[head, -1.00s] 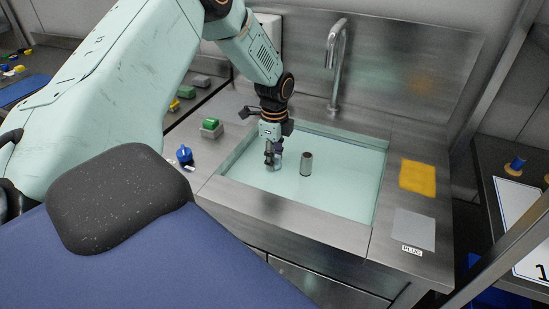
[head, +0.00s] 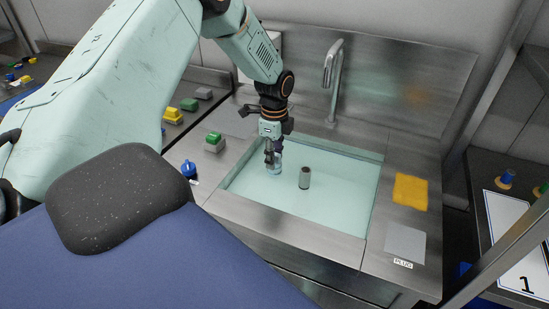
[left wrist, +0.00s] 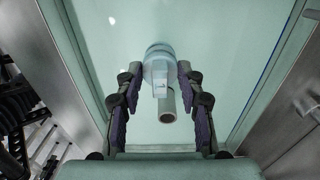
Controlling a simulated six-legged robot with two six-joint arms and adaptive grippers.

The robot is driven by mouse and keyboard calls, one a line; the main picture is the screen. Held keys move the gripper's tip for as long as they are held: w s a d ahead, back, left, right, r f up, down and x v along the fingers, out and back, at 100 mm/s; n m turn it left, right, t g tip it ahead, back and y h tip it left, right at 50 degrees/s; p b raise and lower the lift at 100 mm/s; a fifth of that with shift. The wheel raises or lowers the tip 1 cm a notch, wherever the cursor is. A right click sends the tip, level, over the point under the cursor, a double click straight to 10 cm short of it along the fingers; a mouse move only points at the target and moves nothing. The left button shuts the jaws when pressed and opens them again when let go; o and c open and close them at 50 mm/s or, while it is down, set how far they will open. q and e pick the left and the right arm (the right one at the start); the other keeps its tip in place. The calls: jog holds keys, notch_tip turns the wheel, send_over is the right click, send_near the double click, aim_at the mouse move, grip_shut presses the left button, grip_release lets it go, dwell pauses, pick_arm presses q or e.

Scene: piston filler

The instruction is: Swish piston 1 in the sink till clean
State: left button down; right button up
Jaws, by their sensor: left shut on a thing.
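My left gripper (head: 272,158) reaches down into the water-filled sink (head: 340,232), near its left back part. It is shut on a pale blue-grey piston (head: 274,169), which I take to be piston 1. The piston also shows between the two fingers in the left wrist view (left wrist: 158,68), with a pale block-like part towards the gripper. It seems to be at or under the water; the exact depth is unclear. A grey upright tube (head: 305,178) stands in the sink to the right of the gripper, apart from it. My right gripper is not in view.
A tap (head: 334,75) stands behind the sink. A yellow cloth (head: 410,191) and a grey plate (head: 405,243) above a PLUG label lie on the right rim. A blue part (head: 189,170) and a green-topped block (head: 214,141) are on the left counter.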

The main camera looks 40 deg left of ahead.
pick_arm(q)
jog(key=shift+r+p, duration=1.4)
jog(key=shift+r, duration=0.4)
jog(key=shift+r+p, duration=1.9)
jog(key=shift+r, duration=0.1)
jog(key=shift+f, duration=0.1)
